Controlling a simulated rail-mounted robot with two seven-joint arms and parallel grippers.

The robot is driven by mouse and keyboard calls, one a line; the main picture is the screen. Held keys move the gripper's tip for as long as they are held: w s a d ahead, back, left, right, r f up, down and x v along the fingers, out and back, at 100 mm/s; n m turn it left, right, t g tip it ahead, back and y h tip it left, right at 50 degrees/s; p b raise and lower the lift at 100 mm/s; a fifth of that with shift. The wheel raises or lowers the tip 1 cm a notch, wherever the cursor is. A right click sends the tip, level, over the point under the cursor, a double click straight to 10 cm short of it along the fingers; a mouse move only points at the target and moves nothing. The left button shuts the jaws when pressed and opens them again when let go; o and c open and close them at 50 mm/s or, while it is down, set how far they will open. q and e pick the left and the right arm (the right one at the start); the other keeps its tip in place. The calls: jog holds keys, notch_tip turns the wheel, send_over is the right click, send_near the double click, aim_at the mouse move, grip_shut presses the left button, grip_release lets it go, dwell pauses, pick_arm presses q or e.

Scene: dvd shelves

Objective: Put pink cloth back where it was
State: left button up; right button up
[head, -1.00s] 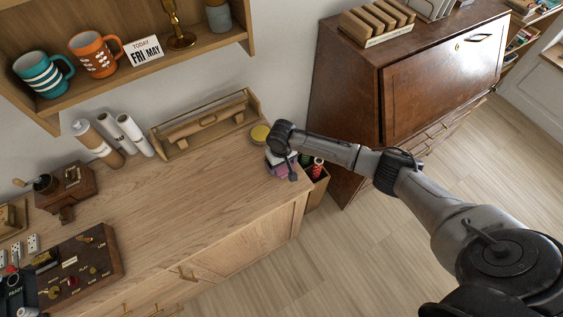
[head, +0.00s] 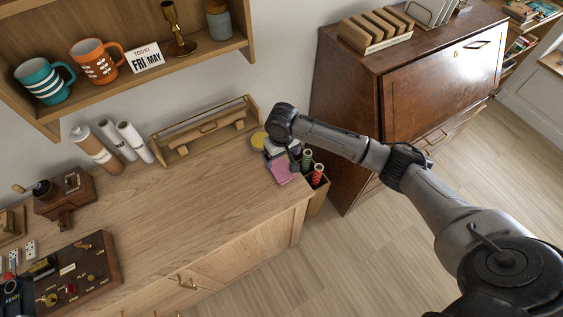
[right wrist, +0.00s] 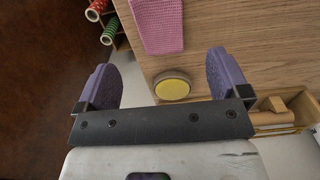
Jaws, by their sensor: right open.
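The pink cloth (head: 282,171) lies on the right end of the wooden cabinet top, partly hidden by my right gripper in the head view. In the right wrist view the pink cloth (right wrist: 159,24) lies flat with a waffle texture, beyond the fingertips. My right gripper (right wrist: 168,80) is open and empty, its two purple fingers wide apart. A round yellow-topped tin (right wrist: 172,86) shows between the fingers, and also in the head view (head: 258,139) beside the gripper. My left gripper is not in view.
A wooden tool caddy (head: 206,128) stands at the back of the cabinet top (head: 185,205), whose middle is clear. A box with red and green ribbon spools (head: 317,175) stands off the cabinet's right end, near a dark wooden desk (head: 352,100).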

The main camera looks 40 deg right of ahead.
jog(key=s+a+f, duration=0.1)
jog(key=s+a, duration=0.1)
jog(key=s+a+n, duration=0.1)
jog(key=a, duration=0.1)
jog(key=s+a+f+n, duration=0.1)
jog(key=s+a, duration=0.1)
jog(key=a, duration=0.1)
jog(key=shift+s+f+t+y, duration=0.3)
jog(key=shift+s+y, duration=0.05)
jog(key=shift+y, duration=0.05)
jog(key=s+a+f+n+t+y, duration=0.1)
jog(key=s+a, duration=0.2)
jog(key=s, duration=0.5)
jog(key=s+a+f+n+t, duration=0.15)
jog(key=s+a, duration=0.25)
jog(key=s, duration=0.4)
jog(key=s+d+r+h, duration=0.1)
jog(key=s+d+r, duration=0.1)
jog(key=s, duration=0.6)
jog(key=shift+s+d+h, duration=0.2)
jog(key=shift+d+h, duration=0.1)
jog(key=shift+d, duration=0.35)
jog(key=shift+t, duration=0.25)
notch_tip(320, 180, up, 8)
jog(key=p, duration=0.8)
jog(key=shift+r, duration=0.15)
